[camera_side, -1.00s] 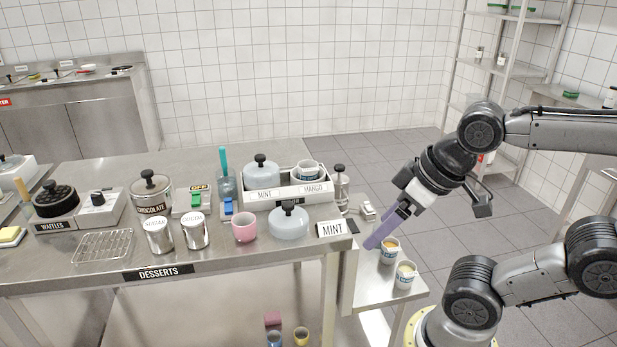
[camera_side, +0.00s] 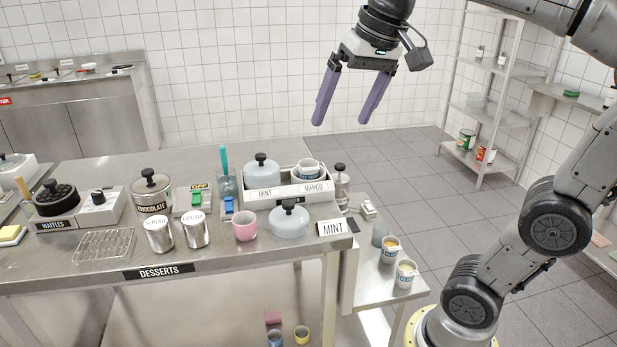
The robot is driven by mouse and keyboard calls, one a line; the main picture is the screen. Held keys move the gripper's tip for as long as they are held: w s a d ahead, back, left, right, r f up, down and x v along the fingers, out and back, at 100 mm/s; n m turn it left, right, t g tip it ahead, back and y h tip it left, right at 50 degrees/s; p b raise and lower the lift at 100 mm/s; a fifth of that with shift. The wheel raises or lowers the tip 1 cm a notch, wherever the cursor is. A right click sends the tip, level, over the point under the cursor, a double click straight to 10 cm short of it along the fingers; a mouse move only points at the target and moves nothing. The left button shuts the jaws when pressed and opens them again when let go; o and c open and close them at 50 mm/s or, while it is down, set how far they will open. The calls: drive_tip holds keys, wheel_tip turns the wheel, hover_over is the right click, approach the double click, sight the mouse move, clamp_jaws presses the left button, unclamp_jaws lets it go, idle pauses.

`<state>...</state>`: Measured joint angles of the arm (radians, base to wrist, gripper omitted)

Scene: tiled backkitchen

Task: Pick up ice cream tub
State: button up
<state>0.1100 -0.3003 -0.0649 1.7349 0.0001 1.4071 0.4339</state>
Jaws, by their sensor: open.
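My gripper (camera_side: 342,122) is open and empty, pointing down high above the back right of the counter. Its two purple fingers are wide apart. Below it, a tray (camera_side: 290,194) labelled MINT and MANGO holds a pale container with a black knob (camera_side: 262,172) on the left and an open white tub with a dark band (camera_side: 309,169) on the right. No tub is labelled as ice cream legibly.
A pale dome lid (camera_side: 289,224), a pink cup (camera_side: 245,226) and a MINT sign (camera_side: 332,228) stand before the tray. A shaker (camera_side: 340,184) stands right of it. A greyish cup (camera_side: 380,233) stands on the side table (camera_side: 372,290).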

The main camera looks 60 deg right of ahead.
drive_tip(key=w+d+r+m+g, duration=0.1)
drive_tip(key=w+d+r+m, duration=0.3)
drive_tip(key=w, duration=0.5)
drive_tip(key=m+g, duration=0.3)
hover_over(309, 176)
drive_tip(key=w+d, duration=0.1)
drive_tip(key=d, duration=0.1)
wheel_tip(309, 176, down, 17)
drive_tip(key=f, duration=1.3)
drive_tip(key=shift+w+d, duration=0.1)
drive_tip(key=shift+w, duration=0.2)
clamp_jaws()
